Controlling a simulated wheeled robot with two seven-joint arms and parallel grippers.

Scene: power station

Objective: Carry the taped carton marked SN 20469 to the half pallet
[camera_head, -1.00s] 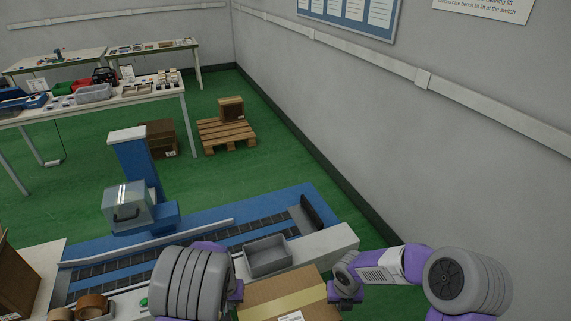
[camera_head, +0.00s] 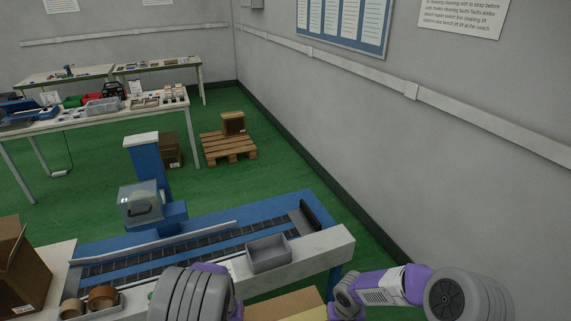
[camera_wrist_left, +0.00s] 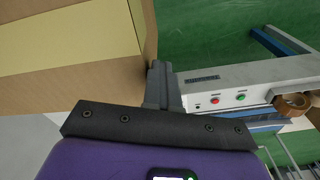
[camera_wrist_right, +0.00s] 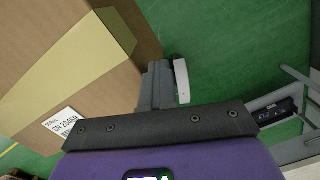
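The brown carton (camera_head: 285,305) with a yellow tape strip is at the bottom of the head view, between my two grippers. The right wrist view shows its label (camera_wrist_right: 63,124) reading SN 20469. My left gripper (camera_wrist_left: 162,85) has its fingers together against one side of the carton. My right gripper (camera_wrist_right: 157,85) has its fingers together against the opposite side. The carton is held up between them, with green floor below. The low wooden pallet (camera_head: 222,153) stands on the floor beyond the conveyor, near the right wall, with a small carton (camera_head: 233,123) on it.
A blue conveyor bench (camera_head: 190,240) with a grey tray (camera_head: 268,252) and a blue post (camera_head: 147,165) lies between me and the pallet. Another carton (camera_head: 170,150) stands left of the pallet. A carton (camera_head: 25,270) and tape rolls (camera_head: 103,297) are at near left. Green floor lies along the wall.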

